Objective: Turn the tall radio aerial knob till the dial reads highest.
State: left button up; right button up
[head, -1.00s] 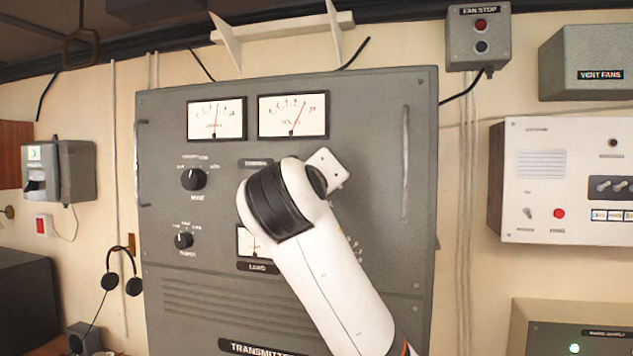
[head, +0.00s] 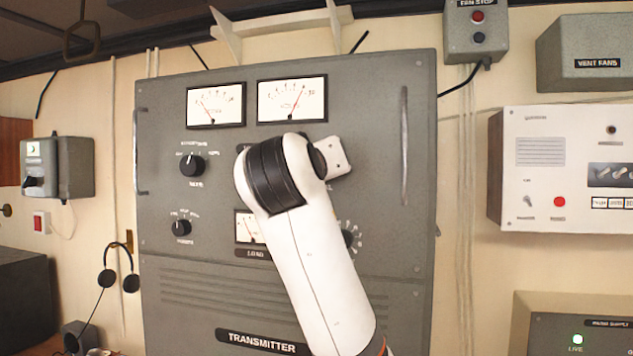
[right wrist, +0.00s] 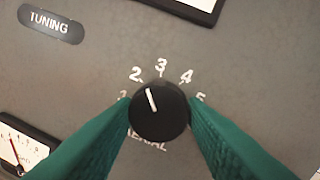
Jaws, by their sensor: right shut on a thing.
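In the right wrist view, the round black aerial knob (right wrist: 158,112) has a white pointer line leaning left of upright, between 2 and 3 on its scale. My right gripper (right wrist: 160,118) is shut on it, one green finger on each side. In the head view my right arm hides the knob and the fingers. Above, the left meter (head: 215,105) has its needle leaning left, and the right meter (head: 292,99) has its needle leaning right of centre. The load meter (head: 244,226) is partly covered by my arm; it also shows at the wrist view's lower left (right wrist: 22,140). My left gripper is out of view.
The grey transmitter cabinet (head: 200,270) carries two black knobs (head: 192,165) at left, another knob (head: 349,239) right of my arm, and upright handles (head: 404,145) at both sides. A headset (head: 118,268) hangs at left; a pale panel (head: 560,170) is at right.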

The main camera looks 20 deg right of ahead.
jog(key=shift+a+f+m+h+b, duration=0.1)
jog(key=shift+m+h+b, duration=0.2)
jog(key=shift+m+b, duration=1.25)
jog(key=shift+m+p, duration=0.4)
jog(key=shift+m, duration=0.15)
jog(key=o, duration=1)
jog(key=shift+c, duration=0.2)
jog(key=shift+s+a, duration=0.1)
